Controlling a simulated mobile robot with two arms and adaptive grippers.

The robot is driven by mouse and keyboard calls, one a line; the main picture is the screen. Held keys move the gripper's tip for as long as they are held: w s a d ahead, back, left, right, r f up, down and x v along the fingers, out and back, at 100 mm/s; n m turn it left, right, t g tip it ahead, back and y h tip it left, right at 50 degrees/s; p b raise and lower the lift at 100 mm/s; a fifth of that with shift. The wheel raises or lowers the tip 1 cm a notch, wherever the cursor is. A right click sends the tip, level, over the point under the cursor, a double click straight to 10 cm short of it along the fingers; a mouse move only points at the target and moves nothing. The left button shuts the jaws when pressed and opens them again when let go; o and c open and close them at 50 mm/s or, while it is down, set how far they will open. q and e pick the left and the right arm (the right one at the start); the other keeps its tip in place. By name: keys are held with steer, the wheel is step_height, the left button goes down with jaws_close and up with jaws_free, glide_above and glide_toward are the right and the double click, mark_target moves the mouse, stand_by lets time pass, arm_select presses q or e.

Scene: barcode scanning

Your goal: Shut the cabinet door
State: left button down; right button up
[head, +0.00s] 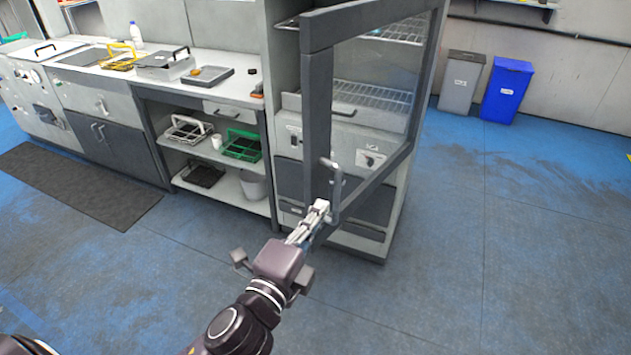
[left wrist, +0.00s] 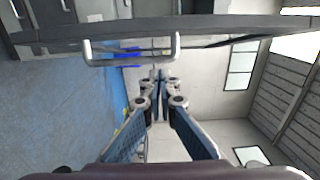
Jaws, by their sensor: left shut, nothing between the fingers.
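The cabinet door (head: 318,110) is a dark grey frame with a glass pane, standing open and swung out from the tall grey cabinet (head: 287,60). Its bar handle (head: 335,190) is on the lower part of the frame and also crosses the upper part of the left wrist view (left wrist: 130,60). My left gripper (head: 320,207) is shut and empty, close beside the handle; I cannot tell if it touches. In the left wrist view its fingers (left wrist: 159,80) meet just below the handle. The cabinet's wire shelves (head: 370,95) show through the glass. My right gripper is not in view.
A counter (head: 130,62) with a sink, trays and a bottle runs to the left of the cabinet. Open shelves below it hold wire racks and a green basket (head: 241,146). A grey bin (head: 461,82) and a blue bin (head: 507,90) stand at the back right. The blue floor at right is clear.

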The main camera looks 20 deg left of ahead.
mark_target(315, 185)
arm_select(q)
steer(key=w, duration=0.1)
steer(key=w+p, duration=0.1)
steer(key=w, duration=0.3)
steer(key=shift+w+d+r, duration=0.2)
steer(key=shift+w+r, duration=0.05)
steer(key=a, duration=0.1)
steer(key=w+a+p, duration=0.1)
steer(key=a, duration=0.1)
steer(key=shift+w+a+f+p, duration=0.25)
steer(key=shift+a+p, duration=0.15)
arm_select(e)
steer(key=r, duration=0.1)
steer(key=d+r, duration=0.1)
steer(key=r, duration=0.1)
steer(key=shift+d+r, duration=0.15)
arm_select(q)
steer(key=shift+w, duration=0.1)
